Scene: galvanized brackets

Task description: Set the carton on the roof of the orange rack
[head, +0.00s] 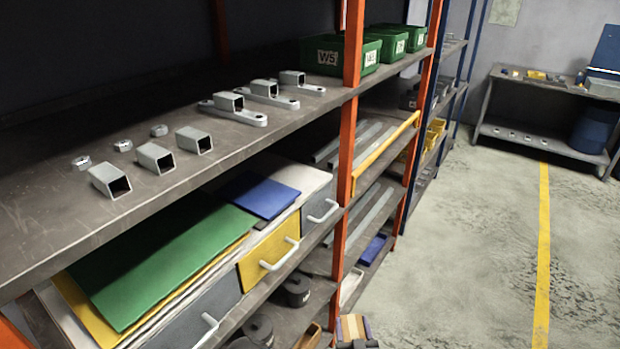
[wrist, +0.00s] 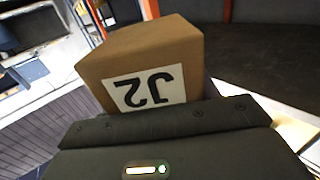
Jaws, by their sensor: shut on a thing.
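The carton (wrist: 145,50) is a brown box with a white J2 label, upside down in the wrist view. My gripper (wrist: 165,115) is a dark body across the bottom of that view, shut on the carton. Its fingertips are largely hidden. The orange rack (head: 351,90) fills the left and middle of the head view, with orange posts and grey-brown shelves. Its roof is not visible in the head view. In the wrist view, a dark surface (wrist: 265,60) lies right of the carton; I cannot tell which part of the rack it is.
The rack's upper shelf (head: 45,215) holds square tubes, nuts, brackets and green bins (head: 340,54). Sheets and drawers (head: 268,255) sit below. A blue rack (head: 468,60) and a workbench (head: 545,85) stand farther back. The floor (head: 455,250) at right is clear, with a yellow line.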

